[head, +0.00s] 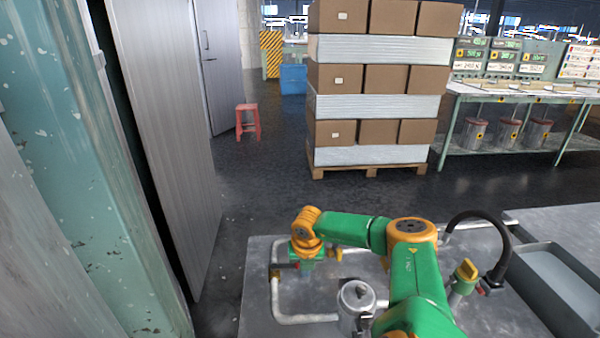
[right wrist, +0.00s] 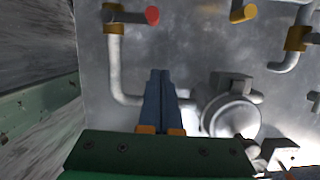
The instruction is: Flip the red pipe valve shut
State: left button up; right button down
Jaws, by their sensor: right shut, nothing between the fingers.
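The red pipe valve handle (right wrist: 152,15) shows at the top of the right wrist view. Its red end sticks out to the right from a dark stem and a yellow-brown fitting (right wrist: 113,13) on a pale pipe (right wrist: 117,65). My right gripper (right wrist: 160,75) is shut and empty. Its blue-grey fingertips lie below the red end in that picture, with a visible gap between them. In the head view the green hand of my right arm (head: 308,254) is over the left part of the pipework and partly hides the valve. My left gripper is not in view.
A round metal canister (head: 356,299) stands right of the hand. A yellow handle (right wrist: 243,11) and another fitting (right wrist: 298,38) lie right of the red one. A grey tray (head: 560,280) sits at the right. Tall metal panels (head: 165,120) rise left of the table.

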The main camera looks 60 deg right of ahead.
notch_tip(320, 180, up, 6)
jog(key=shift+s+r, duration=0.2)
jog(key=shift+s, duration=0.15)
jog(key=shift+s+a, duration=0.1)
